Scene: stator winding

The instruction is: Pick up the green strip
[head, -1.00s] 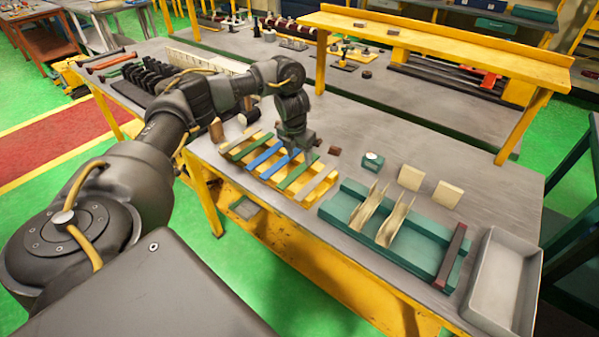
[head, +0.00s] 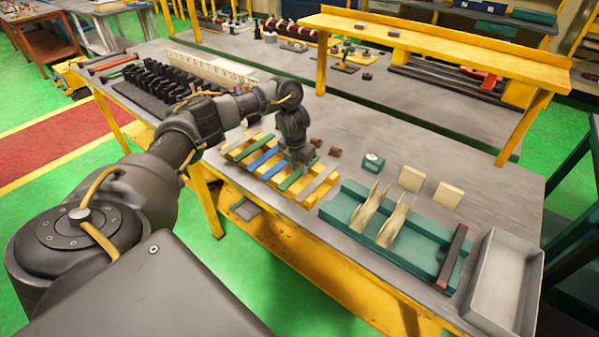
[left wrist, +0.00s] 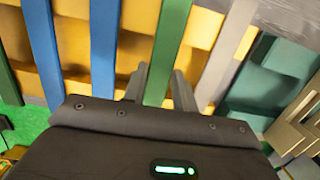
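Several coloured strips lie side by side across a yellow rack (head: 277,187) on the bench. One green strip (head: 290,180) lies between the blue strip (head: 264,159) and a pale strip (head: 318,186); a second green strip (head: 245,149) lies left of the blue one. My left gripper (head: 299,163) is low over the far part of the green strip right of the blue. In the left wrist view, its open fingers (left wrist: 159,88) are on either side of that green strip (left wrist: 166,45). Whether they touch it I cannot tell. My right gripper is not in view.
A teal fixture (head: 340,210) with pale upright pieces stands to the right, then an empty grey tray (head: 503,275). Small brown blocks (head: 335,153) and a small green box (head: 372,163) lie behind the rack. The bench behind them is mostly clear.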

